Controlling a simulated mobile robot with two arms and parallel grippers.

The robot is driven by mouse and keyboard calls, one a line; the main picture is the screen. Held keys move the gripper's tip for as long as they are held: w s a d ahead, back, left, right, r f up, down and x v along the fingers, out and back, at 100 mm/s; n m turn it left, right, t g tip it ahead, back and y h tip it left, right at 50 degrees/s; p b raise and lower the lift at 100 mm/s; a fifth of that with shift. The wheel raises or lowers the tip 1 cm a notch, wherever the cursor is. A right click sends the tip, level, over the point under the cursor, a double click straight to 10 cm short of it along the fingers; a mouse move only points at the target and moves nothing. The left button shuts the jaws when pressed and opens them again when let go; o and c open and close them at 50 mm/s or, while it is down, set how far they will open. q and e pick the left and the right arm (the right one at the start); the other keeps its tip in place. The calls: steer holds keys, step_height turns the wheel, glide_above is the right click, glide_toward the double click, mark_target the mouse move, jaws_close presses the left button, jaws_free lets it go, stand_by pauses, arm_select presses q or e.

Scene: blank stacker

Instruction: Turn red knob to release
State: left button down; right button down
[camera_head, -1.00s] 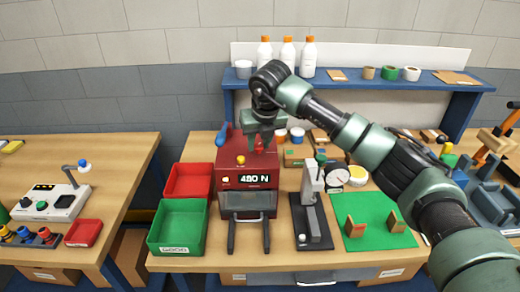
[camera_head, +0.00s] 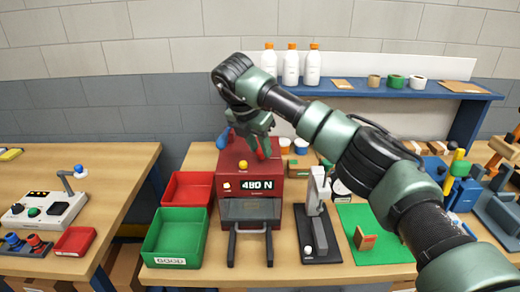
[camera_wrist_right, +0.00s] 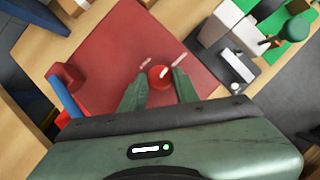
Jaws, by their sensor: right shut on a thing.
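The red machine box (camera_head: 228,170) stands on the table with a display reading 480 N. A red knob (camera_wrist_right: 160,77) sits on its top. In the right wrist view my right gripper (camera_wrist_right: 161,64) has its two green fingers on either side of the knob, shut on it. In the head view my right gripper (camera_head: 262,153) reaches down onto the box top from above, and the knob is largely hidden by the fingers. My left gripper is not in view.
A red bin (camera_head: 187,188) and a green bin (camera_head: 174,239) marked GOOD stand left of the box. A grey press stand (camera_head: 317,210) and a green mat (camera_head: 380,245) lie to the right. A blue shelf (camera_head: 430,91) with bottles is behind.

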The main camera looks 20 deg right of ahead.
steer(key=shift+w+r+m, duration=0.1)
steer(key=shift+m, duration=0.7)
steer(key=shift+g, duration=0.3)
steer(key=c, duration=1.1)
jaws_free()
steer(key=shift+o, duration=0.2)
steer(key=shift+a+r, duration=0.15)
steer(key=shift+r, duration=0.2)
steer(key=b+v, duration=0.1)
steer(key=v, duration=0.5)
steer(key=shift+a+r+b, duration=0.2)
steer(key=shift+r+b, duration=0.15)
steer(key=shift+b, duration=0.05)
steer(key=shift+f, duration=0.1)
